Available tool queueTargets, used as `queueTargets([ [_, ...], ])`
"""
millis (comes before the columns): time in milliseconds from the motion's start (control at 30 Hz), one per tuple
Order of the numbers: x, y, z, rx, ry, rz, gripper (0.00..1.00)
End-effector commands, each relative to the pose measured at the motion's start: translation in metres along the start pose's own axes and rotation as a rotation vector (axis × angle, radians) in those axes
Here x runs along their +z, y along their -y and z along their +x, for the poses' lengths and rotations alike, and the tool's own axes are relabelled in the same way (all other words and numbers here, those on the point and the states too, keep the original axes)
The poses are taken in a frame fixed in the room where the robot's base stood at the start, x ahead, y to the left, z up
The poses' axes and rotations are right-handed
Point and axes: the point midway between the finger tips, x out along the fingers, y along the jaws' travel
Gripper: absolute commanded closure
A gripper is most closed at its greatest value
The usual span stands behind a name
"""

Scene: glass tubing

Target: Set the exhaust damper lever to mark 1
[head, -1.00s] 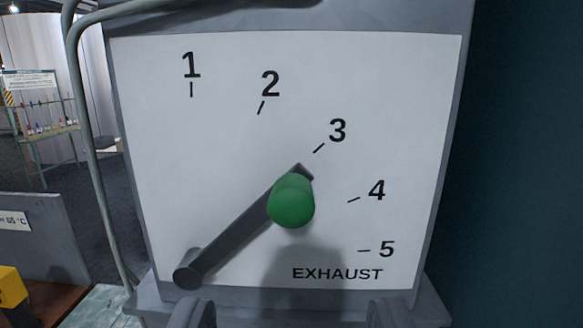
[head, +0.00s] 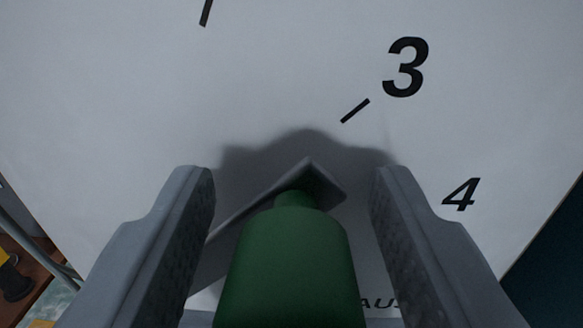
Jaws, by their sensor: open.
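The exhaust damper lever (head: 313,182) shows close up in the head view, with its grey tip pointing toward the tick of mark 3 (head: 405,68). Its green knob (head: 290,265) stands between the two fingers of my gripper (head: 291,185). The gripper is open, with a gap visible on each side of the knob's neck. The white dial plate (head: 290,60) fills the background. Mark 4 (head: 461,194) is at the right. Mark 1 is out of view, and the lever's pivot is hidden.
The gripper casts a shadow on the plate just beyond the fingertips. A yellow and black object (head: 12,275) and a grey pipe (head: 35,245) show at the lower left. A dark surface (head: 555,265) is at the lower right.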

Motion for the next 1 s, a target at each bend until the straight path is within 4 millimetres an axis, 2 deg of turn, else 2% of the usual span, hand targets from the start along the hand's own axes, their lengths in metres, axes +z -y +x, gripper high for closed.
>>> queueTargets([
  [333, 0.0, 0.0001, 0.0026, 0.0, 0.0, 0.0, 0.52],
  [500, 0.0001, 0.0, 0.0025, 0.0, 0.0, 0.0, 0.85],
  [600, 0.0001, 0.0, 0.0025, 0.0, 0.0, 0.0, 1.0],
  [1000, 0.0, 0.0007, 0.0027, 0.0, 0.002, -0.008, 1.0],
])
